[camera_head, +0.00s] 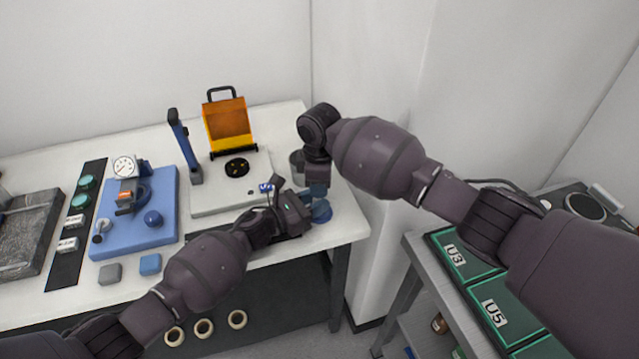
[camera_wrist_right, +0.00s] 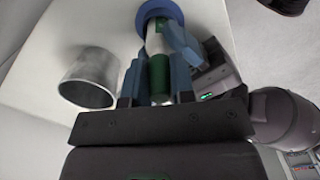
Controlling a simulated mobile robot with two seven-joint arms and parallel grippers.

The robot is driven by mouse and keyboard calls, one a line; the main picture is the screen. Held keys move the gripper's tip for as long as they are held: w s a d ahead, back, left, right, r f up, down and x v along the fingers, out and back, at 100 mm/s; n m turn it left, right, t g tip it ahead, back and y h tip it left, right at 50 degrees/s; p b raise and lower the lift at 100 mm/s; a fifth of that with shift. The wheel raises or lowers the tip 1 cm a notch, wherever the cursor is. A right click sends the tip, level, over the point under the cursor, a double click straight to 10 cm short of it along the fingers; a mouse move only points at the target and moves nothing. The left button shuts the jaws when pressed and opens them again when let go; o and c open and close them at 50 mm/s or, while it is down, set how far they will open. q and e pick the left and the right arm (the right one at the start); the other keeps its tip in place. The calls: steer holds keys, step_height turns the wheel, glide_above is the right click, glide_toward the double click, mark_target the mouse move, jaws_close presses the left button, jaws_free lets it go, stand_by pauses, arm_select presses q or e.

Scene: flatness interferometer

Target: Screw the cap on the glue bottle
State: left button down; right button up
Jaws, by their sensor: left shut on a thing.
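A glue bottle, white with a dark green part (camera_wrist_right: 159,78), shows in the right wrist view, with a blue disc (camera_wrist_right: 160,12) at its far end. My left gripper (camera_head: 308,208) comes in from the left at the table's right end. It is shut on the bottle, with its blue fingers (camera_wrist_right: 182,46) at the white part. My right gripper (camera_head: 318,187) points down from above. Its fingers (camera_wrist_right: 158,84) stand on both sides of the green part; I cannot tell whether they touch it. I cannot make out a separate cap. In the head view the grippers hide most of the bottle.
A metal cup (camera_wrist_right: 89,80) stands close beside the bottle, also visible in the head view (camera_head: 296,165). An orange-lidded case (camera_head: 228,125) and a blue post (camera_head: 185,147) stand behind. A blue plate with a dial gauge (camera_head: 125,167) is left. Green trays (camera_head: 497,305) lie right.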

jaws_close()
steer(key=m, duration=0.5)
steer(key=shift+a, duration=0.1)
steer(key=o, duration=0.7)
jaws_free()
steer(key=shift+c, duration=0.2)
steer(key=shift+r, duration=0.1)
steer(key=shift+r, duration=2.15)
steer(key=shift+c, duration=0.3)
